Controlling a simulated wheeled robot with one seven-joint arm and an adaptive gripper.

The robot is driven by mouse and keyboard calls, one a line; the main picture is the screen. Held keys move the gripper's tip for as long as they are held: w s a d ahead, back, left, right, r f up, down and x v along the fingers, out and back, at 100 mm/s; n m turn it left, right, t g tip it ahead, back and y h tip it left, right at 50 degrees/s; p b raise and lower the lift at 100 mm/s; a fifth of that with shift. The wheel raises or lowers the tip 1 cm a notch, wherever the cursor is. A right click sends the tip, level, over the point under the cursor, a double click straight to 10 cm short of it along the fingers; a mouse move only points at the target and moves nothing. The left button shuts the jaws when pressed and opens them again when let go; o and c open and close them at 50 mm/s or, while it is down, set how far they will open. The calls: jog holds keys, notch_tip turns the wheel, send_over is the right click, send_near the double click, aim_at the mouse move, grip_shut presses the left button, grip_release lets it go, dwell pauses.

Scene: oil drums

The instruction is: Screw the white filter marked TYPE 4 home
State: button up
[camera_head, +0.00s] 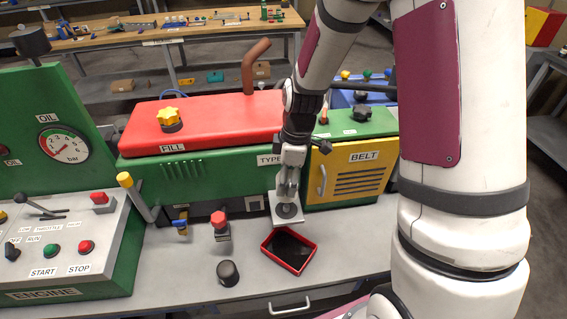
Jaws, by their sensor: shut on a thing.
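A label starting with TYPE (268,160) shows on the housing beside my arm. Its number is covered. No white filter can be made out clearly elsewhere.
A red-rimmed black tray (267,246) lies below the plate. A black cylinder (228,273) and a red-topped part (220,225) stand on the grey bench (180,280). The yellow BELT door (365,175) is close at right. A lever (137,197) sticks out at left.

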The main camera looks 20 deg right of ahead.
aim_at(287, 189)
jog(key=shift+w, duration=0.15)
jog(key=shift+f+b, duration=0.45)
jog(key=shift+f, duration=0.25)
jog(key=shift+f+b, duration=0.4)
jog(key=shift+f, duration=0.35)
jog(key=shift+f, duration=0.1)
jog(key=shift+f, duration=0.65)
jog(key=shift+f+b, duration=0.45)
jog(key=shift+f, duration=0.25)
jog(key=shift+f, duration=0.5)
